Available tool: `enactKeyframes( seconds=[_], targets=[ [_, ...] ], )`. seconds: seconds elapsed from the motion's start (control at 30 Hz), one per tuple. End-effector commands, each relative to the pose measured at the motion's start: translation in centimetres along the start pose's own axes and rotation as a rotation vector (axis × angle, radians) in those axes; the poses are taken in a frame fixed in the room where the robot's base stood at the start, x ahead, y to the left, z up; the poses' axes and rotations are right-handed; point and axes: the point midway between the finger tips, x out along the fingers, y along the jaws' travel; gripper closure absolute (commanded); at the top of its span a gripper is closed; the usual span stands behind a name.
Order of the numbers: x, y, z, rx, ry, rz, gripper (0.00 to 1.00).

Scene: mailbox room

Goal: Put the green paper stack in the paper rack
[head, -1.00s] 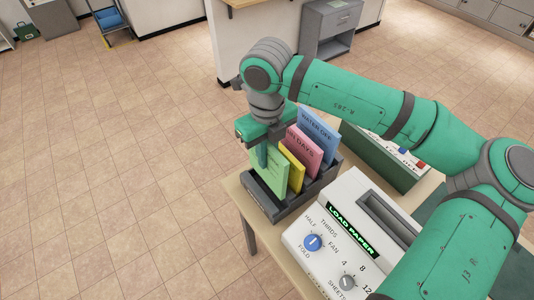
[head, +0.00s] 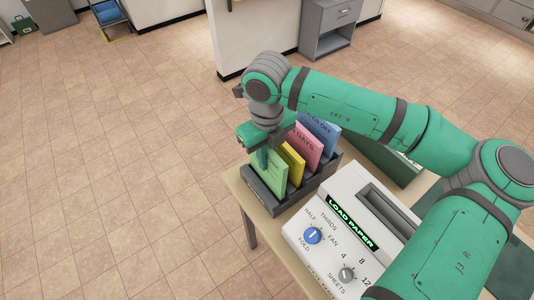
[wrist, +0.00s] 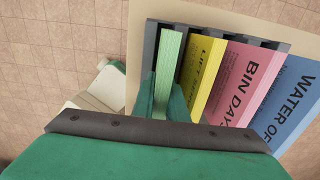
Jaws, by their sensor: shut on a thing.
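The green paper stack (head: 270,178) stands upright in the front-left slot of the dark grey paper rack (head: 312,187). My gripper (head: 262,157) is shut on the stack near its top. In the wrist view the green stack (wrist: 169,70) shows edge-on, with a finger beside it, and its far end sits between dividers of the rack (wrist: 238,38). The stack's lower edge is hidden by the rack wall, so I cannot tell whether it touches the bottom.
Yellow (head: 292,162), pink (head: 303,146) and blue (head: 320,132) paper stacks stand in the other slots. A white folding machine (head: 350,230) with a "LOAD PAPER" display is close to the rack's right. The table (head: 262,212) ends just left of the rack.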

Motion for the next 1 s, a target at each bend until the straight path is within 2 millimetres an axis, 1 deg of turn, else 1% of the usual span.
enactKeyframes(
  seconds=[0.47,1.0],
  targets=[
    [0.5,0.0,0.0,0.000,0.000,0.001,1.00],
    [3.5,0.0,0.1,0.000,-0.001,0.001,1.00]
  ],
)
